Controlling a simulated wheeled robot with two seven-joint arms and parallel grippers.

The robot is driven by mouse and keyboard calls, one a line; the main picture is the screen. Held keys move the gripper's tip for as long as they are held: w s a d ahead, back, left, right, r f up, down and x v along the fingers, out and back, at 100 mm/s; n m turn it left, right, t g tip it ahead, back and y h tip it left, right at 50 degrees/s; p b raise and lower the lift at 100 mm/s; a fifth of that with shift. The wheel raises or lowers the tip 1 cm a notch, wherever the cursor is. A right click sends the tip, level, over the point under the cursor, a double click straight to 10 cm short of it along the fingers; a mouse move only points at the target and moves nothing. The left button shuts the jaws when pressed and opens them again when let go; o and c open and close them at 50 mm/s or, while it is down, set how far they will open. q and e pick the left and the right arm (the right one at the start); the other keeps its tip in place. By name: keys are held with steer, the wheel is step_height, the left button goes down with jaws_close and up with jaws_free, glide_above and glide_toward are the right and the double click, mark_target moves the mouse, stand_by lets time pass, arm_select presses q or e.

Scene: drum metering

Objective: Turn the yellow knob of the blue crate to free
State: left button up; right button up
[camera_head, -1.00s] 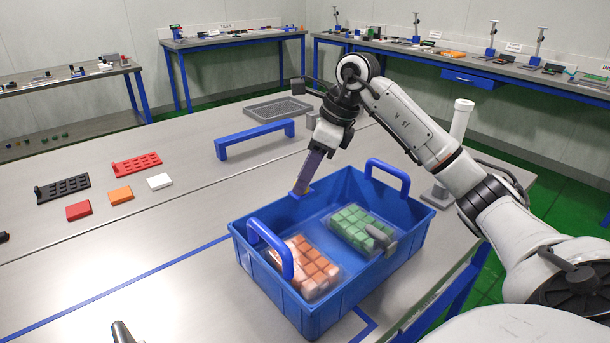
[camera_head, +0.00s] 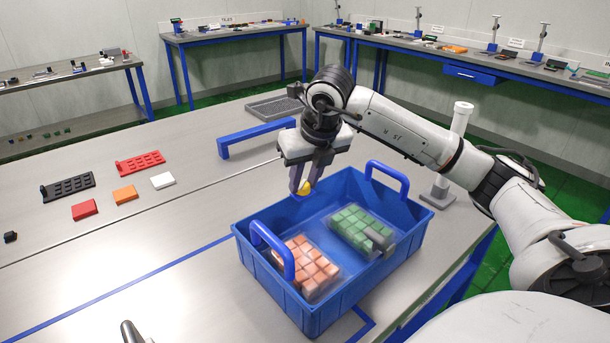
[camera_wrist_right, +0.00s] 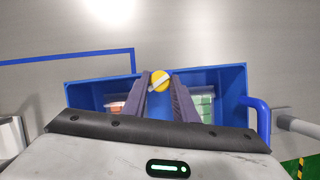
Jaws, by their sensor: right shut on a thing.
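The blue crate (camera_head: 345,285) stands on the steel table and holds a clear pack of orange blocks (camera_head: 307,268) and a clear pack of green blocks (camera_head: 352,228). The yellow knob (camera_head: 304,189) is at the middle of the crate's far long wall. My right gripper (camera_head: 302,188) points down there and is shut on the knob. In the right wrist view the knob (camera_wrist_right: 160,80) is a yellow disc with a pale bar across it, between the two fingertips. The bar lies at a slant. In the head view the fingers partly hide the knob.
A blue bar handle (camera_head: 255,134) and a grey tray (camera_head: 273,106) lie beyond the crate. Red, orange, white and black pieces (camera_head: 125,194) lie at the left. A grey stand (camera_head: 455,145) is at the right.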

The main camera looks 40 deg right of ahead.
steer(key=m+h, duration=0.1)
steer(key=m, duration=0.2)
steer(key=shift+w+a+g+p, duration=0.1)
steer(key=shift+a+g+p, duration=0.05)
steer(key=shift+g+p, duration=0.15)
steer(key=shift+m+g+h, duration=0.4)
steer(key=shift+m, duration=1)
steer(key=o, duration=1)
steer(key=shift+o, duration=0.2)
